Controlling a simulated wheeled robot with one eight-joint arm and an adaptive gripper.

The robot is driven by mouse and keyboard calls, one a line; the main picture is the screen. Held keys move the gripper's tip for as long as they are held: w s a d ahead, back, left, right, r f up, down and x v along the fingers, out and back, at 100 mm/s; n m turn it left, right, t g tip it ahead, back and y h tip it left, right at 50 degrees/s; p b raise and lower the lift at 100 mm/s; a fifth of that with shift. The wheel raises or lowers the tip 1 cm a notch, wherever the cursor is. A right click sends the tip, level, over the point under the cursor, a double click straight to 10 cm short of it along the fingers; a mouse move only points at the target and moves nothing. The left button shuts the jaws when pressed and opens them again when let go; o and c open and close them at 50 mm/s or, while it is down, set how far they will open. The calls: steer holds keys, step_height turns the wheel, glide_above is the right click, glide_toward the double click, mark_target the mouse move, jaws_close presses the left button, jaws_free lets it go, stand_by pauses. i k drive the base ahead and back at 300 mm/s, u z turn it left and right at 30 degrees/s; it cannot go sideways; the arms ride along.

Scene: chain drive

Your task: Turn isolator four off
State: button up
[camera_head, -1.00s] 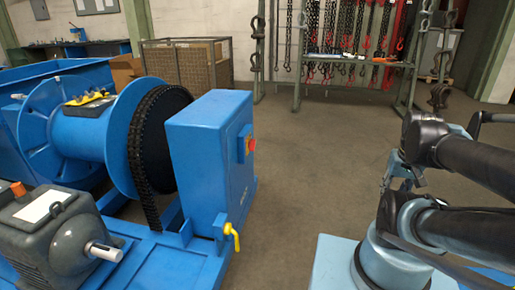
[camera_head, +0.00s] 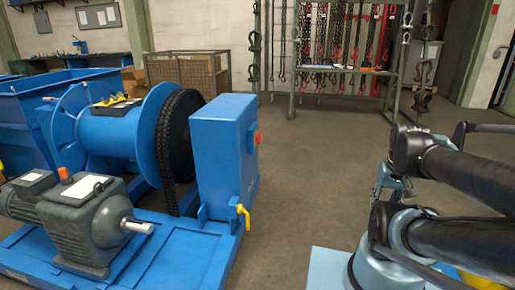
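A blue cabinet (camera_head: 222,150) stands upright at the end of the winch. A small red switch on a yellow plate (camera_head: 257,138) sits on its right side face and is probably an isolator; no number is readable. A yellow handle (camera_head: 243,215) is low at the cabinet's front corner. My arm is folded at the right. My gripper (camera_head: 392,188) seems to be the blue-grey part at the arm's left end, well to the right of the cabinet and apart from it. Its fingers are too small and dark to tell open from shut.
A grey motor and gearbox (camera_head: 92,222) sits on the blue base frame in front of the drum (camera_head: 110,135) and black chain (camera_head: 177,140). A rack with hanging chains (camera_head: 340,50) and a mesh crate (camera_head: 190,72) stand behind. The floor (camera_head: 315,170) between cabinet and arm is clear.

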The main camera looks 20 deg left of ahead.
mark_target(259, 137)
steer(key=k, duration=0.85)
steer(key=u, duration=0.75)
steer(key=i, duration=1)
